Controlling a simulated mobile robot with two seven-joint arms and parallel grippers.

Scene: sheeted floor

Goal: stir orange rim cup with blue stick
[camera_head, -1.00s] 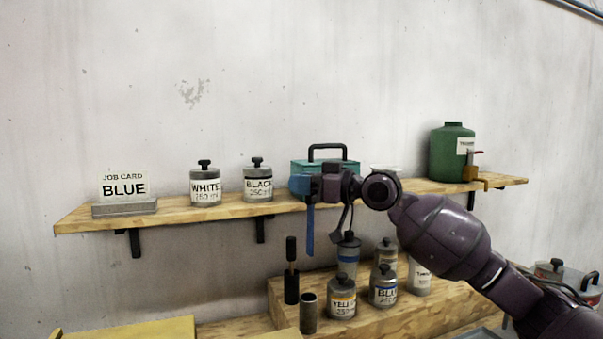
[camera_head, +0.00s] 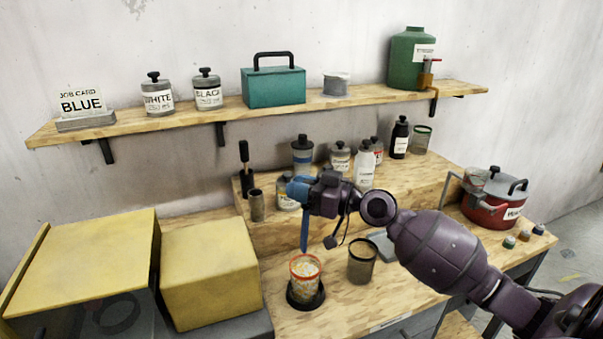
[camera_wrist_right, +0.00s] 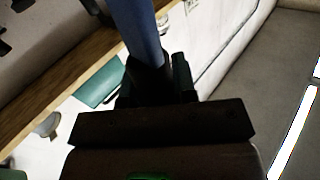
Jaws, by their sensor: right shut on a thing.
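The orange rim cup (camera_head: 305,276) stands upright in a dark round holder (camera_head: 306,300) on the wooden bench, with pale speckled contents. My right gripper (camera_head: 300,190) is shut on the blue stick (camera_head: 304,232), which hangs down vertically above the cup. The stick's lower end shows just over the cup's back rim; I cannot tell whether it is inside. In the right wrist view the blue stick (camera_wrist_right: 137,30) runs up from between the dark fingers (camera_wrist_right: 160,80). My left gripper is not in view.
A dark-rimmed cup (camera_head: 361,262) stands just right of the orange rim cup. Jars and bottles (camera_head: 364,168) crowd the raised step behind. A red pot (camera_head: 485,212) is at right; yellow boxes (camera_head: 210,272) are at left. The bench front is partly clear.

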